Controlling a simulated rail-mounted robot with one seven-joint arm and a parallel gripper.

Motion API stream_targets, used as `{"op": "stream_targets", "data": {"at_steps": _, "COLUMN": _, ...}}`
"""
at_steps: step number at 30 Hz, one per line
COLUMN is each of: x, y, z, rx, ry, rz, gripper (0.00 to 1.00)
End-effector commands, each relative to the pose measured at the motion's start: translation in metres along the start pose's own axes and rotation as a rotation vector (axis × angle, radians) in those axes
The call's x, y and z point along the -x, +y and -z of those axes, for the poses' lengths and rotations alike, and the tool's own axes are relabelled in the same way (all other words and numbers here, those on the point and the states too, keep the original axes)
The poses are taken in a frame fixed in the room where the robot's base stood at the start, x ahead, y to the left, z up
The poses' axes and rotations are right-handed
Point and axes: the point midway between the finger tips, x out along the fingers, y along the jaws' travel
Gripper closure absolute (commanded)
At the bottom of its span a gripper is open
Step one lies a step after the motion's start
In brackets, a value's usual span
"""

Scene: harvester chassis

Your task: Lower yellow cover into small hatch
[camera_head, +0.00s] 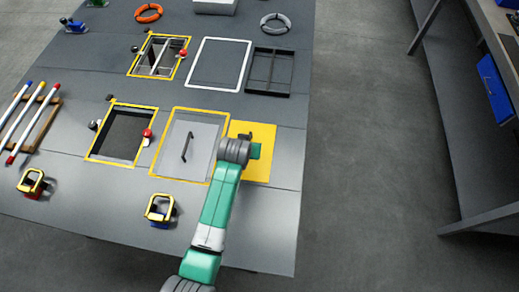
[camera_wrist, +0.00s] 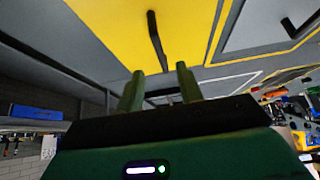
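The yellow cover (camera_head: 262,170) is a flat square panel lying on the grey deck, right of a grey panel framed in yellow. In the wrist view the yellow cover (camera_wrist: 105,28) fills the upper part, with a black bar handle (camera_wrist: 153,35) on it. My gripper (camera_wrist: 160,70) has its two fingers apart, with the handle's near end appearing between the tips. No grip on it shows. Two yellow-rimmed openings show: a dark one (camera_head: 122,132) at the left and one with bars inside (camera_head: 160,56) farther back. I cannot tell which is the small hatch.
The grey panel (camera_head: 196,140) with a black handle lies between the cover and the left opening. Red-knobbed latches (camera_head: 147,133) stand beside the openings. A white frame (camera_head: 219,64) and a black frame (camera_head: 270,71) lie behind. Yellow-topped blocks (camera_head: 160,209) stand in front.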

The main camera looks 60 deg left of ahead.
Motion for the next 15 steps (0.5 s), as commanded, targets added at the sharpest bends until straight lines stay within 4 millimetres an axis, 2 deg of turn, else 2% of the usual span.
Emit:
{"op": "stream_targets", "data": {"at_steps": 5, "x": -0.007, "y": 0.0, "z": 0.001, "rx": 0.0, "ry": 0.0, "rz": 0.0, "gripper": 0.64}}
{"op": "stream_targets", "data": {"at_steps": 15, "x": -0.065, "y": 0.001, "z": 0.001, "rx": -0.001, "ry": 0.002, "rz": -0.001, "gripper": 0.64}}
